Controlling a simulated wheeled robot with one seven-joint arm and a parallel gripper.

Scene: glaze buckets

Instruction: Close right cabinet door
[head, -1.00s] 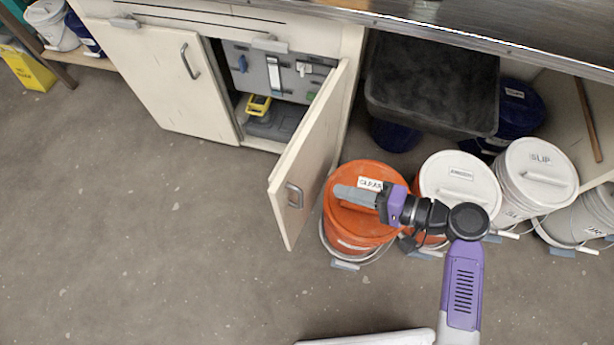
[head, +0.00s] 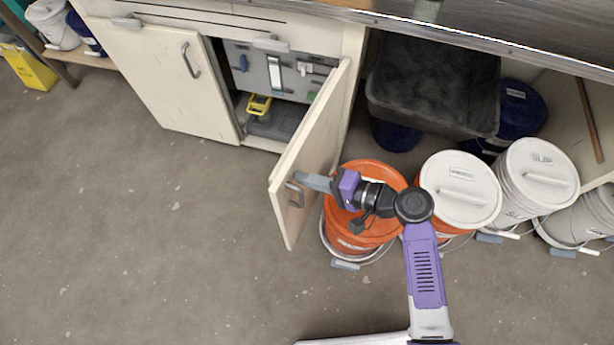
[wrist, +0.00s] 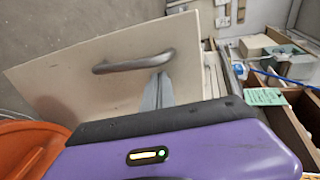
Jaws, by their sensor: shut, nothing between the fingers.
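The right cabinet door (head: 308,150) stands open, swung out from the cabinet towards the floor in front. Its outer face with the metal handle (head: 296,195) is towards my gripper. My gripper (head: 299,178) is shut and empty, its fingertips at the door's outer face close to the handle. In the wrist view the fingers (wrist: 157,92) point at the door (wrist: 90,88), just below the handle (wrist: 133,62). I cannot tell whether they touch it. The left cabinet door (head: 165,78) is closed.
An orange bucket (head: 352,235) stands under my arm, beside the open door. White-lidded buckets (head: 460,190) stand to its right, below a dark tub (head: 432,85). Inside the cabinet is a grey case with a yellow handle (head: 259,104). The floor at left (head: 120,230) is clear.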

